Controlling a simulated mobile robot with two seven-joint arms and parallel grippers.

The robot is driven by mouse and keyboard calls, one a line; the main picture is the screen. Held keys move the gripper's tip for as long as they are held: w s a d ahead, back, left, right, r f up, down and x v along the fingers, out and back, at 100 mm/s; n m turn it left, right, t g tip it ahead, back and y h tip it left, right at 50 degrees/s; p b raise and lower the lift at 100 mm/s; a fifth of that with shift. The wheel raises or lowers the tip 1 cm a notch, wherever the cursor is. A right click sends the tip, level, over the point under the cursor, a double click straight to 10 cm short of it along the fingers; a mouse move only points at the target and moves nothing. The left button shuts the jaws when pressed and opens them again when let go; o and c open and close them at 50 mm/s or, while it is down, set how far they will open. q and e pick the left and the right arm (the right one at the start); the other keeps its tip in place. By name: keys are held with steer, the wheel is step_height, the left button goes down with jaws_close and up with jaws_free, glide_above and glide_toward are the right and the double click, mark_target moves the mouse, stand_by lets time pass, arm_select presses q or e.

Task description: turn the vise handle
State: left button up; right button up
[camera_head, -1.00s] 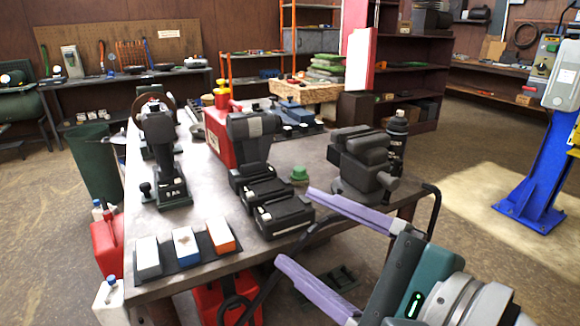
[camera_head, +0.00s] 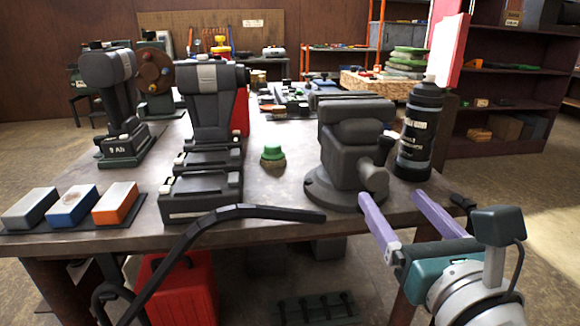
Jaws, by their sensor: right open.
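The dark grey vise (camera_head: 352,150) stands on its round base near the right front edge of the workbench (camera_head: 270,208). A short rounded end (camera_head: 373,178) sticks out of its front, low on the right. My right gripper (camera_head: 390,195) is open, with two purple fingers spread apart. Its left fingertip is close to the vise's rounded end in the picture; I cannot tell whether they touch. Nothing shows between the fingers. My left gripper is not in view.
A black bottle (camera_head: 419,130) stands right of the vise. A green-topped brush (camera_head: 273,156) and black chargers (camera_head: 202,185) stand to its left. A dark bent bar (camera_head: 240,212) crosses before the bench front. A red container (camera_head: 178,288) is below. Open floor lies at right.

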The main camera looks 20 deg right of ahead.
mark_target(378, 181)
steer(key=x, duration=0.8)
steer(key=shift+w+a, duration=0.1)
steer(key=shift+w, duration=0.05)
jaws_close()
stand_by(0.3)
